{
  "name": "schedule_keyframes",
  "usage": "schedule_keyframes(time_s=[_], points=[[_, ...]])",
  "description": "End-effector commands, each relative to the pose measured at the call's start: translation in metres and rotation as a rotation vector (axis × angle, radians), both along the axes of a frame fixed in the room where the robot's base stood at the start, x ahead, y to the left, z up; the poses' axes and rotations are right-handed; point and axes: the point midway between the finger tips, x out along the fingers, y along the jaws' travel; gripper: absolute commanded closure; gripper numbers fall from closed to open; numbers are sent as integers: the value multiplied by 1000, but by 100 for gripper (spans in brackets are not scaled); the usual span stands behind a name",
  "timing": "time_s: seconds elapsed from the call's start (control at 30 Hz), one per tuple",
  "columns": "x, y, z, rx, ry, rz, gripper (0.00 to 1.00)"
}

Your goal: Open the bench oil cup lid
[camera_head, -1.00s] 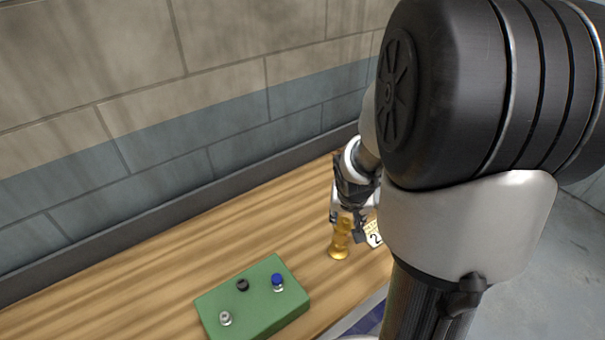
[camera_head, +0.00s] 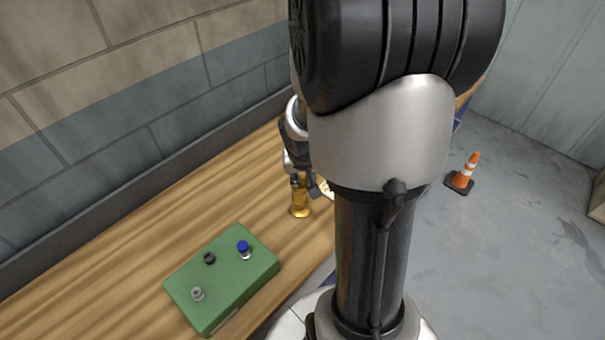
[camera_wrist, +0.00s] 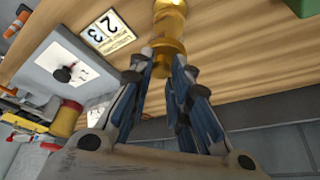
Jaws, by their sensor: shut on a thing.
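The bench oil cup (camera_head: 300,207) is a golden brass piece standing upright on the wooden bench. In the wrist view its brass body (camera_wrist: 170,18) shows at the top. My gripper (camera_wrist: 161,62) is shut on the narrower brass end nearest to it, which appears to be the lid, with a finger on each side. In the head view my gripper (camera_head: 304,183) is at the top of the cup and partly hidden behind my arm. I cannot tell whether the lid is raised.
A green box (camera_head: 222,285) with blue, black and grey knobs stands left of the cup. A numbered card (camera_wrist: 107,33) and a grey plate (camera_wrist: 62,62) lie beside the cup. An orange cone (camera_head: 465,172) stands on the floor at right. The bench behind is clear.

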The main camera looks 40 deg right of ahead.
Motion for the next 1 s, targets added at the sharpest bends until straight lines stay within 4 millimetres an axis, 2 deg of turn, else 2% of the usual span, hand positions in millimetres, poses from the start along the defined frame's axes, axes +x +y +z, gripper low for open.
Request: schedule_keyframes(time_s=[0.1, 0.57, 1.0], points=[[0, 0, 0, 0, 0, 0, 100], [5, 1, 2, -6, 63, 3, 100], [26, 2, 15, -34, 414, 4, 100]])
